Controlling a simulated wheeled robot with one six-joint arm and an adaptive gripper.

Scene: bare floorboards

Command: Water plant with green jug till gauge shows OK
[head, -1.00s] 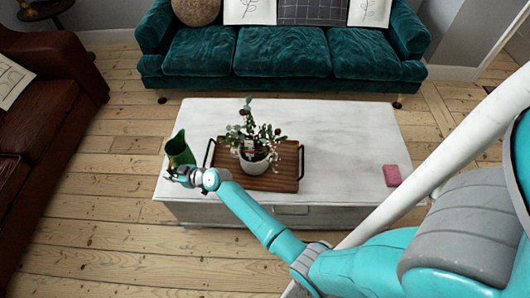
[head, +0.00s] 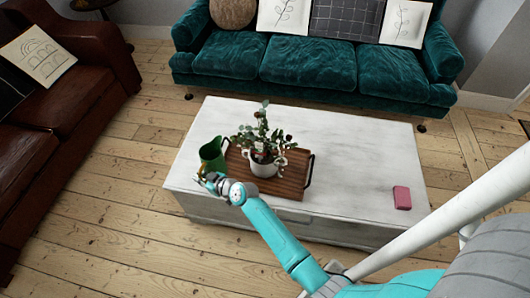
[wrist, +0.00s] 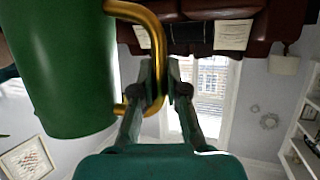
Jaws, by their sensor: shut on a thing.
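The green jug (head: 212,155) is in my gripper, at the left end of the coffee table in the head view. My gripper (head: 208,180) is shut on its gold handle (wrist: 157,50), which shows between the fingers (wrist: 160,88) in the wrist view. The jug looks roughly upright; its contents are hidden. The plant (head: 262,137) stands in a white pot (head: 262,166) just right of the jug. A small pale marker (head: 259,147) shows among the leaves, too small to read as a gauge.
The pot stands on a wooden tray (head: 291,181) with dark handles, on a whitish coffee table (head: 350,160). A pink block (head: 402,197) lies at the table's right end. A teal sofa (head: 310,65) is behind and a brown sofa (head: 50,125) at left. Bare floor surrounds the table.

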